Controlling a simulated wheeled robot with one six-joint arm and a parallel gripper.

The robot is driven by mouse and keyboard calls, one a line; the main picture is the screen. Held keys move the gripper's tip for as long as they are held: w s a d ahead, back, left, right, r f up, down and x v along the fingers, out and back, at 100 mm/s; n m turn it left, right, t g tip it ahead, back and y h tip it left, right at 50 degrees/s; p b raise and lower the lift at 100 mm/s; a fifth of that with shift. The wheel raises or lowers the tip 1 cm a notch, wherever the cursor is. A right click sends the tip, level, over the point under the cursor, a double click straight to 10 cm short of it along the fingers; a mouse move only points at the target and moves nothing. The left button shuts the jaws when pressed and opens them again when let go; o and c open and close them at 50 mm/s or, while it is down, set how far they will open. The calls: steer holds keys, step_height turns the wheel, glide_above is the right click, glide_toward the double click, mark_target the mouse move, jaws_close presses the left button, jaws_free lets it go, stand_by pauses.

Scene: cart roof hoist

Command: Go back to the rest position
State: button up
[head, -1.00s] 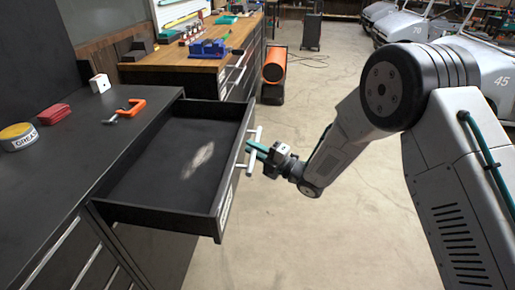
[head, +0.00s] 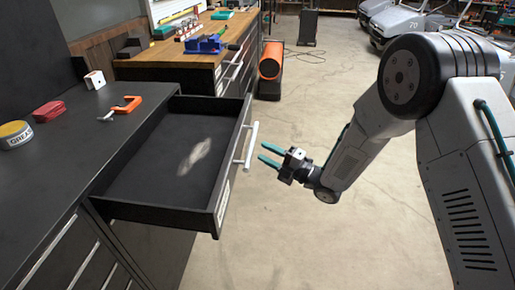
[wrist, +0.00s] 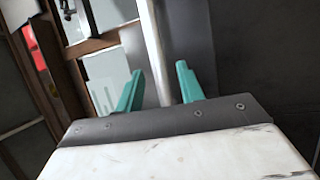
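My gripper (head: 270,155) is open and empty, with its two teal fingers apart. It stands a little to the right of the handle (head: 247,146) of the open drawer (head: 170,211), not touching it. In the wrist view my gripper's fingers (wrist: 158,90) are spread, and the pale handle bar (wrist: 155,45) shows beyond the gap between them. The drawer is pulled out and looks empty inside, with a light patch on its floor.
On the dark cabinet top (head: 60,165) are a yellow tin (head: 15,135), a red object (head: 49,111), an orange clamp (head: 123,107) and a white block (head: 95,80). The floor around my arm is clear.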

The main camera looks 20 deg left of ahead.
steer(key=shift+s+d+f, duration=0.15)
steer(key=shift+d, duration=0.55)
